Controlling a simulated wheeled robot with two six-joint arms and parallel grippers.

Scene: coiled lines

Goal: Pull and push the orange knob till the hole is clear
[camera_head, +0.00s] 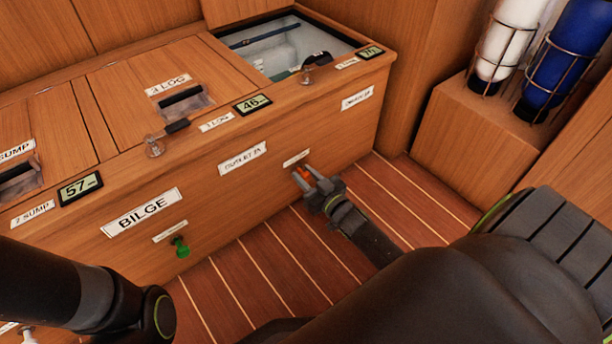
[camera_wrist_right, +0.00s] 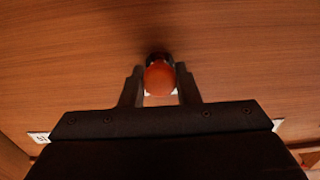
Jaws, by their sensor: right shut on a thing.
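The orange knob (camera_head: 305,174) sits low on the front of the wooden bench, under a small white label. It also shows in the right wrist view (camera_wrist_right: 159,78) as a round orange end with a dark ring behind it. My right gripper (camera_head: 308,176) is shut on the knob, with one finger on each side; the wrist view shows the same fingers (camera_wrist_right: 160,88). The hole behind the knob is hidden. My left arm comes in at the lower left of the head view, but its gripper is out of view.
A green knob (camera_head: 181,247) sits on the bench front to the left, below the BILGE label (camera_head: 142,212). Small displays (camera_head: 252,103) line the bench top. An open bin (camera_head: 285,50) is at the back. A white bottle (camera_head: 508,40) and blue bottle (camera_head: 577,55) stand right.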

